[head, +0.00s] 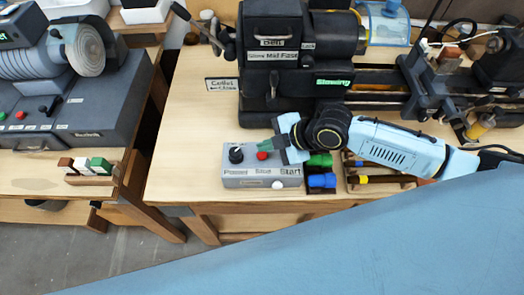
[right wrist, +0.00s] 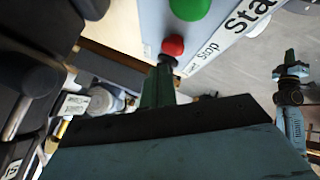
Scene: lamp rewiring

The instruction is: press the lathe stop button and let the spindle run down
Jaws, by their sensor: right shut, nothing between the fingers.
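The grey control box (head: 262,179) sits at the bench's front edge, with labels reading Power, Stop and Start. Its red stop button (head: 264,155) also shows in the right wrist view (right wrist: 173,46). My right gripper (head: 266,146) is shut and empty, its green fingertips at the red button; I cannot tell whether they touch it. The green button (right wrist: 188,9) shows in the right wrist view. The lathe (head: 285,65) stands behind, with a green display (head: 333,82) reading Slowing. My left gripper (right wrist: 290,60) appears small in the right wrist view, away over the floor.
A black knob (head: 236,154) stands left of the red button. Blue and green items (head: 321,180) and a wooden rack (head: 375,180) lie right of the box. A second bench with a grey machine (head: 75,110) is at left. The bench left of the box is clear.

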